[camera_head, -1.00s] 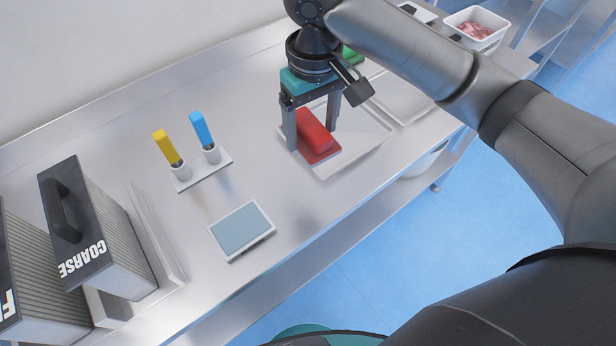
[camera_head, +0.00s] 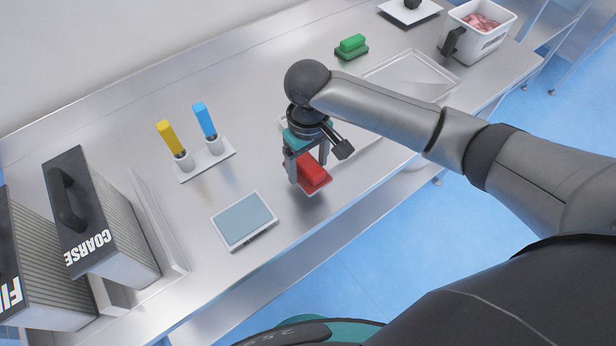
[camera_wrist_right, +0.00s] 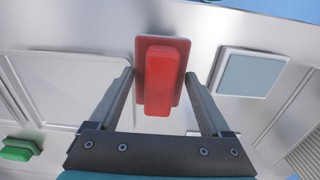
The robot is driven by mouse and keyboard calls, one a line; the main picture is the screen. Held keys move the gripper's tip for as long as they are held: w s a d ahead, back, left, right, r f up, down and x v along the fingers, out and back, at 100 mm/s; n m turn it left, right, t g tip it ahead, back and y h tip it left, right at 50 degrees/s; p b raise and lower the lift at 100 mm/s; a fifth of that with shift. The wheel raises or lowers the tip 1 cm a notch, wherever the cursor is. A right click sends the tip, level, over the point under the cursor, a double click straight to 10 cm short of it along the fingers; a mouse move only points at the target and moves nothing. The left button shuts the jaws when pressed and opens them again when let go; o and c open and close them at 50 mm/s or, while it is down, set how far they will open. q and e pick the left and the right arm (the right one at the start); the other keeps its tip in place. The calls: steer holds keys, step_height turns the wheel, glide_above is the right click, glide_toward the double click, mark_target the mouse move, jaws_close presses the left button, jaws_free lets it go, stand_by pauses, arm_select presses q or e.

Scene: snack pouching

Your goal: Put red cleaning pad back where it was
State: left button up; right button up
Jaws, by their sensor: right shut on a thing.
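The red cleaning pad (camera_head: 313,178) has a block-shaped grip on a flat base. My right gripper (camera_head: 308,171) is shut on it and holds it over the table's front part, to the left of a shallow tray (camera_head: 366,140). In the right wrist view, the red pad (camera_wrist_right: 165,80) sits between the two fingers (camera_wrist_right: 163,82). The pad looks raised off the table, but its exact height is hard to tell. My left gripper is not in view.
A blue-topped flat pad (camera_head: 243,220) lies left of the gripper. A holder (camera_head: 207,161) with yellow and blue-handled tools stands behind. A green pad (camera_head: 351,47), another tray (camera_head: 415,72) and a white bin (camera_head: 480,40) are at back right. The COARSE box (camera_head: 100,215) stands left.

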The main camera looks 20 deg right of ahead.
mark_target(308, 163)
step_height(308, 163, down, 5)
steer(key=shift+b, duration=0.45)
steer(key=o, duration=1.2)
steer(key=shift+f, duration=0.1)
steer(key=shift+c, duration=0.2)
step_height(308, 163, up, 12)
steer(key=shift+r+p, duration=0.2)
steer(key=shift+p, duration=0.95)
